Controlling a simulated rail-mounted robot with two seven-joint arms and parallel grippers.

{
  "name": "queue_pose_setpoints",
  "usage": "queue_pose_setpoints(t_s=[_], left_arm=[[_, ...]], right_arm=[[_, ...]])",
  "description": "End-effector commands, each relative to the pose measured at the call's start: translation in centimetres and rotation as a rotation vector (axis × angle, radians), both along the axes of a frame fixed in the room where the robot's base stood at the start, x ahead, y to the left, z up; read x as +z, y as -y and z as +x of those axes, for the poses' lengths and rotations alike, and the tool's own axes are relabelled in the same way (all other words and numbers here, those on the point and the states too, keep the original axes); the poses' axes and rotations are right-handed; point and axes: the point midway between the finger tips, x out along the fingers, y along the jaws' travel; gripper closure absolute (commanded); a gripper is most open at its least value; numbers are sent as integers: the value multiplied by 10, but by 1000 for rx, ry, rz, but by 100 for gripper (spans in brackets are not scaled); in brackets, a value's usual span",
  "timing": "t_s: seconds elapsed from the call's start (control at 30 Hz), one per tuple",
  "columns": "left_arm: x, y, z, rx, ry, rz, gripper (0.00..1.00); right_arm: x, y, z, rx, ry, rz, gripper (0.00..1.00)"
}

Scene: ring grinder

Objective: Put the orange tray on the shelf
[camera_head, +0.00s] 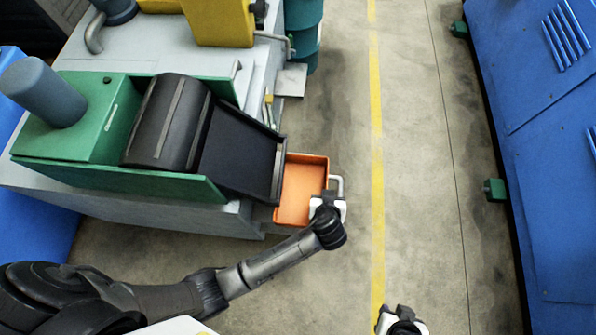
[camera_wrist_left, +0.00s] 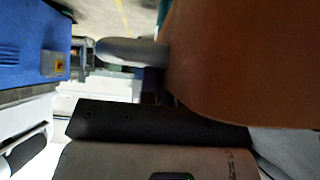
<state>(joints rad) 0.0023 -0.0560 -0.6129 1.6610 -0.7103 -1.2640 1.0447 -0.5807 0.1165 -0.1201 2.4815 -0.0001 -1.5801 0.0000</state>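The orange tray (camera_head: 301,195) sits below the lower end of the dark chute (camera_head: 240,155) on the grinding machine. It looks empty, and its far left part is hidden by the chute. A light metal handle (camera_head: 338,185) stands at its right side. My left gripper (camera_head: 326,206) is at the tray's near right corner, beside the handle; its fingers are hidden under the wrist. In the left wrist view the tray (camera_wrist_left: 240,60) fills the right, with the handle (camera_wrist_left: 130,51) sticking out left. My right gripper (camera_head: 400,322) is at the bottom edge, clear of the tray, fingers not readable. I cannot make out a shelf.
The green and grey machine (camera_head: 75,145) fills the left. A blue cabinet (camera_head: 550,180) runs along the right. Between them is open concrete floor with a yellow line (camera_head: 377,170). A teal barrel (camera_head: 303,35) stands behind the machine.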

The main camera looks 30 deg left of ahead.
Motion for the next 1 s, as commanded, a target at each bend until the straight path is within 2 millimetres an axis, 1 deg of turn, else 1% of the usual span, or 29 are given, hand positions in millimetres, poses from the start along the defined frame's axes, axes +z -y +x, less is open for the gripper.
queue_pose_setpoints(t_s=[0.03, 0.2, 0.4, 0.57, 0.67, 0.77, 1.0], left_arm=[[-11, -13, 4, 1, 4, 6, 100], [-31, -46, 13, 0, 4, 6, 100], [-46, -72, 20, 0, 3, 3, 100], [-51, -82, 22, 0, 3, 1, 100], [-52, -84, 23, -1, 3, 0, 100], [-58, -84, 23, -1, 2, 1, 100], [-88, -84, 23, -1, 1, 2, 100]], right_arm=[[-8, 0, 0, 0, 0, 0, 66], [-21, 0, 0, 0, -1, 0, 66], [-31, 0, 0, 0, -1, 0, 66], [-34, 1, 0, 2, -2, -3, 66], [-34, 2, 0, 3, -1, -6, 66], [-38, 2, 0, 4, -1, -6, 66], [-58, 2, 0, 4, 0, -5, 66]])
